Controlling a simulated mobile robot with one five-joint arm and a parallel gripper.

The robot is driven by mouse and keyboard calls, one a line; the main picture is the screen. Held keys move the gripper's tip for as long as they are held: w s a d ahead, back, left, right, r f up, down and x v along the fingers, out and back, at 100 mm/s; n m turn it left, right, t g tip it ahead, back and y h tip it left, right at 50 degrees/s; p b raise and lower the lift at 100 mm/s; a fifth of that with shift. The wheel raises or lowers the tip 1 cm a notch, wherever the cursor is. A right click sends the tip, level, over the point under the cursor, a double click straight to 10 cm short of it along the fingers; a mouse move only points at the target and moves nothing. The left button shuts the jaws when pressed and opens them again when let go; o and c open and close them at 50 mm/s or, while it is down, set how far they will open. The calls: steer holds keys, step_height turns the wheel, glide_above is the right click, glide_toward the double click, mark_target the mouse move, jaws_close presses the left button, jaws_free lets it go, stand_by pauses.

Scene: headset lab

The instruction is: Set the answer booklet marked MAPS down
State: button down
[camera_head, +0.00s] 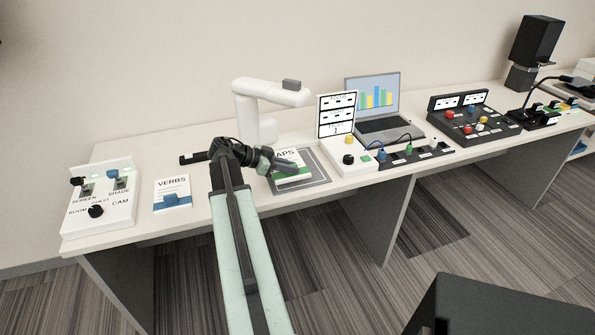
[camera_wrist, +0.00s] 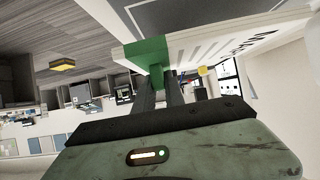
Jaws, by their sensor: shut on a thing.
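The answer booklet marked MAPS (camera_head: 291,157) is white with a green part at its near edge; the first letter is partly hidden by my gripper. My gripper (camera_head: 273,162) is shut on the booklet's green part (camera_wrist: 147,54), seen between the fingers in the wrist view. The booklet is over the grey outlined mat (camera_head: 316,182) on the desk. I cannot tell whether it touches the mat. In the wrist view the booklet's white page (camera_wrist: 205,47) stretches away to the right, with the lettering seen at a steep angle.
A VERBS booklet (camera_head: 172,183) with a blue part lies to the left, beside a switch panel (camera_head: 103,197). A white stand (camera_head: 262,97) rises behind my gripper. A white control box (camera_head: 352,160) and a laptop (camera_head: 374,98) are right of the mat. The desk's front edge is close.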

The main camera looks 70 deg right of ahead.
mark_target(296, 161)
steer(key=d, duration=0.4)
steer(key=shift+s+d+f, duration=0.15)
steer(key=shift+s+f, duration=0.05)
steer(key=shift+s, duration=0.15)
steer(key=f+b, duration=0.4)
steer(key=shift+s+d, duration=0.1)
steer(key=shift+d, duration=0.2)
steer(key=shift+r, duration=0.2)
steer(key=shift+f, duration=0.15)
steer(key=c, duration=1.4)
jaws_free()
